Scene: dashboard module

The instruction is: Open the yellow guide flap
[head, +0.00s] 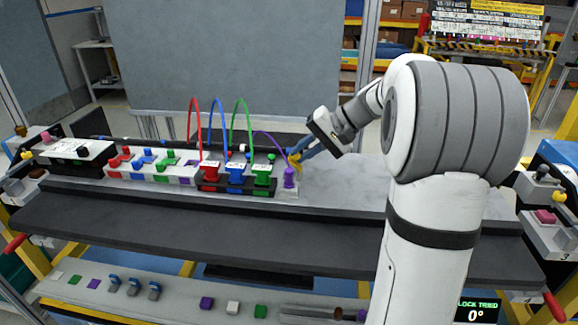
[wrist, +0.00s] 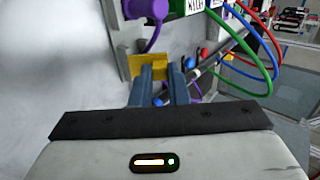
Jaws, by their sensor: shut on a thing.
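The yellow guide flap (wrist: 148,66) shows in the wrist view as a small yellow plate beside the purple plug. My gripper (wrist: 160,72) has its two blue fingers shut on the yellow flap, near the flap's lower edge. In the head view my gripper (head: 298,153) reaches in from the right to the right end of the connector row, by the purple plug (head: 289,176). The yellow flap (head: 294,159) is small there and partly hidden by the blue fingers. The exact angle of the flap is hard to tell.
Red, blue and green cables (head: 217,125) arch above the connector blocks, left of my gripper. A dark rod (wrist: 205,65) with blue and red knobs runs close by the fingers. The pale worktop right of the connectors (head: 345,180) is clear.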

